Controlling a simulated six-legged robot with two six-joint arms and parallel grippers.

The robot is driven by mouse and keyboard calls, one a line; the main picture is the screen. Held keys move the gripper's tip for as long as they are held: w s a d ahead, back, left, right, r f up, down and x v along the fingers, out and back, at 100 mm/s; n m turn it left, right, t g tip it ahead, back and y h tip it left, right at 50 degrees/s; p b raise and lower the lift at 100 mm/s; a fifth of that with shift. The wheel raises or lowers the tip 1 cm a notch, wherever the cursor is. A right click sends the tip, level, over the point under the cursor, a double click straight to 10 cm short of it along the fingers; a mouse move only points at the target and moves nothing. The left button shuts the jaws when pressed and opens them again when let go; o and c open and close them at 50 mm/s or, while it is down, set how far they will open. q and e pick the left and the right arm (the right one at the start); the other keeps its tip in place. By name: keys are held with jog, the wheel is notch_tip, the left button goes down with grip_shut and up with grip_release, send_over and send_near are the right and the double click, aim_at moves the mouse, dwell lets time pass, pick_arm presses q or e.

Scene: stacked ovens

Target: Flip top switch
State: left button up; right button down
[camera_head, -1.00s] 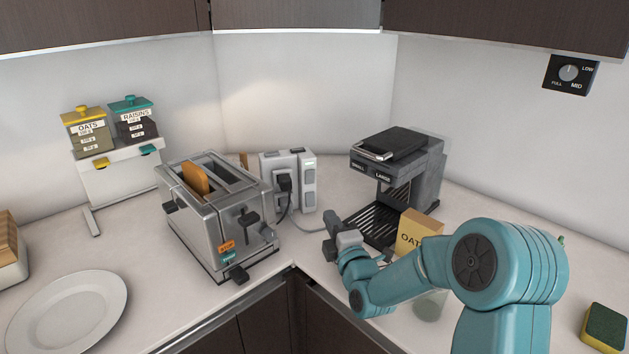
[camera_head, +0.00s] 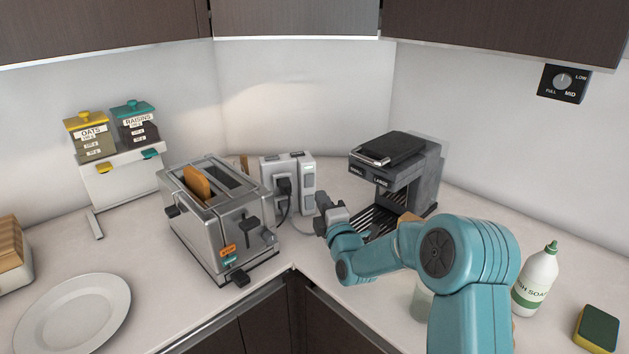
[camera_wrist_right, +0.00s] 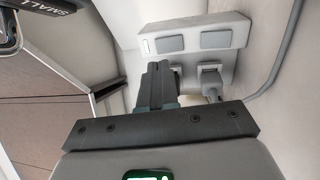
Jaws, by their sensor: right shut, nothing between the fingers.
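A white power outlet block (camera_head: 268,178) stands against the back corner, with a black plug (camera_head: 284,186) in it. In the right wrist view, the block (camera_wrist_right: 195,28) has two grey switches. The top switch (camera_wrist_right: 170,43) is the one beside the small light (camera_wrist_right: 146,45); the other switch (camera_wrist_right: 216,39) sits to its right in the picture. My right gripper (camera_head: 321,199) is shut and empty, just right of the block. In the wrist view, its fingertips (camera_wrist_right: 158,68) point at the block, just below the top switch in the picture. Contact cannot be told. My left gripper is not in view.
A toaster (camera_head: 208,232) with bread stands left of the block. A coffee machine (camera_head: 425,180) stands behind my right arm. The plug's cable (camera_wrist_right: 275,75) runs beside the gripper. A soap bottle (camera_head: 536,281) and a sponge (camera_head: 597,329) are at the right.

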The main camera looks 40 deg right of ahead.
aim_at(311, 178)
jog(key=p+x, duration=0.1)
jog(key=x, duration=0.4)
jog(key=shift+w+f, duration=0.2)
jog(key=shift+w+d+r+p, duration=0.2)
jog(key=shift+w+p, duration=0.1)
jog(key=shift+w, duration=0.1)
jog(key=shift+w+d+f, duration=0.1)
jog(key=shift+w+f, duration=0.05)
jog(key=shift+w, duration=0.15)
jog(key=shift+s, duration=0.1)
